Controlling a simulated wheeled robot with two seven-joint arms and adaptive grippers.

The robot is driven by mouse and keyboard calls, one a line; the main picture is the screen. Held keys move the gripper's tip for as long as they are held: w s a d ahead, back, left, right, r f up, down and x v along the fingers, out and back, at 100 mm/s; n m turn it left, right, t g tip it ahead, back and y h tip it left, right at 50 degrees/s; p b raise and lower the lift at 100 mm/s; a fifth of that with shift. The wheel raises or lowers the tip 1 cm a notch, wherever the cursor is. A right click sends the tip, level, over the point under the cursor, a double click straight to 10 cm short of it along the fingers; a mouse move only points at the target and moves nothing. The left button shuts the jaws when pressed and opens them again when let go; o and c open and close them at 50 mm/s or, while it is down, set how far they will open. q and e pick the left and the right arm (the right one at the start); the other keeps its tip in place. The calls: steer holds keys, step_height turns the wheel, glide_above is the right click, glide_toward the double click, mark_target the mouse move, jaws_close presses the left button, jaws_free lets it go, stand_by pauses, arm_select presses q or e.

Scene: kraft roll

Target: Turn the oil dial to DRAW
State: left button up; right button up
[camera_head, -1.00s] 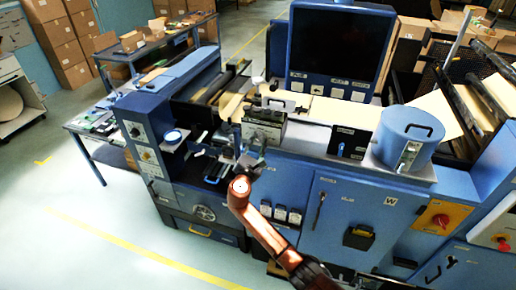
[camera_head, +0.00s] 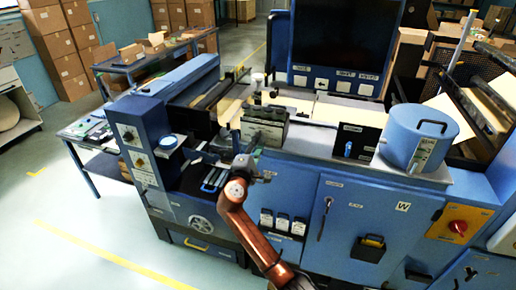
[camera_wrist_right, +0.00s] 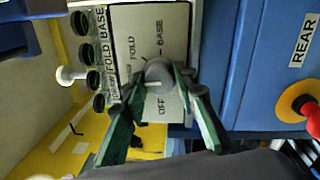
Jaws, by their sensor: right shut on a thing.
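The oil dial (camera_wrist_right: 158,76) is a grey round knob on a cream plate (camera_wrist_right: 185,30) marked OFF, DRAW, FOLD and BASE in the right wrist view. My right gripper (camera_wrist_right: 160,85) has its green-and-grey fingers on either side of the knob and is shut on it. The mark the knob points at is hard to make out. In the head view my right gripper (camera_head: 245,165) is at the front of the blue machine, below the grey block, and the dial is not clear there. My left gripper is out of view.
Dark round ports (camera_wrist_right: 86,53) with DRAW, FOLD and BASE labels sit beside the plate. A red knob on a yellow ring (camera_wrist_right: 305,108) and a REAR label (camera_wrist_right: 304,48) show on the right. A blue drum (camera_head: 418,138) stands on the machine. Open floor (camera_head: 90,215) lies at left.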

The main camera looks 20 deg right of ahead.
steer(key=shift+f+m+b, duration=0.15)
steer(key=shift+m+b, duration=0.15)
steer(key=shift+m, duration=0.1)
steer(key=o, duration=1.2)
steer(key=shift+c, duration=0.2)
